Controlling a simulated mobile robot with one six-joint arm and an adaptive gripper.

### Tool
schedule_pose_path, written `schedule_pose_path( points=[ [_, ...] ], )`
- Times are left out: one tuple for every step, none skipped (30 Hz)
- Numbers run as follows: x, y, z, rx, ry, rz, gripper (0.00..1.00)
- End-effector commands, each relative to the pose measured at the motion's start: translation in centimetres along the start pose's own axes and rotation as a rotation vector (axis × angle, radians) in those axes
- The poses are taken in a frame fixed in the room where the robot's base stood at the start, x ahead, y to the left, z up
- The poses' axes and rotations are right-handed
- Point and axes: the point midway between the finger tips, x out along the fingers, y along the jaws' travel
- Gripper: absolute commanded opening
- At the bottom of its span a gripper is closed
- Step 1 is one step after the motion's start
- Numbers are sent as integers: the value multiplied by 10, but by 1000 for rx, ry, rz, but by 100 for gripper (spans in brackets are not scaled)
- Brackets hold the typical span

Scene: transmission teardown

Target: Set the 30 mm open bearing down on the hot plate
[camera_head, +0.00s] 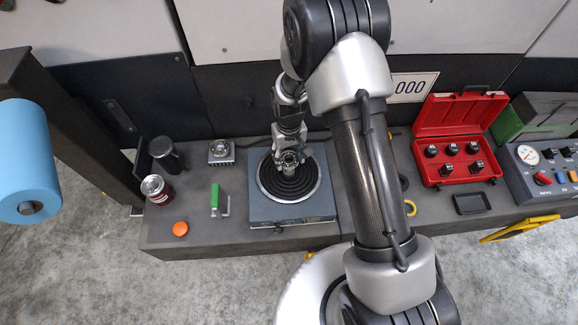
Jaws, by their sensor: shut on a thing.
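The hot plate (262,210) is a blue-grey box with a round black ringed top, standing on the middle of the dark bench. My gripper (289,160) points down over the upper part of the round top. It is shut on a small metal ring, the open bearing (289,158). From this angle I cannot tell whether the bearing touches the plate or hangs above it. The gripper hides part of the plate's back edge.
Left of the plate are a green-handled tool (215,200), an orange cap (180,229), a red can (156,189), a dark cylinder (167,155) and a small metal block (221,152). Right are a red socket case (460,120), a black tray (472,203) and a gauge box (545,170).

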Motion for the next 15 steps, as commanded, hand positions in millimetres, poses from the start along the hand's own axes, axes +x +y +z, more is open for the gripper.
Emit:
schedule_pose_path(
  points=[
    [7, 0, 0, 0, 0, 0, 21],
    [9, 0, 0, 0, 1, 0, 21],
    [10, 0, -1, 0, 2, 0, 21],
    [11, 0, -1, 0, 2, 0, 21],
    [13, 0, -1, 0, 2, 0, 21],
    [16, 0, 0, 0, 1, 0, 21],
    [19, 0, 0, 0, 0, 0, 21],
    [24, 0, 0, 0, -1, 0, 21],
    [30, 0, 1, 0, -2, 0, 21],
    [35, 0, 0, 0, -1, 0, 21],
    [40, 0, 0, 0, -1, 0, 21],
    [47, 0, 0, 0, 0, 0, 21],
    [50, 0, 0, 0, 0, 0, 21],
    [53, 0, 0, 0, 0, 0, 21],
    [54, 0, 0, 0, 1, 0, 21]
  ],
)
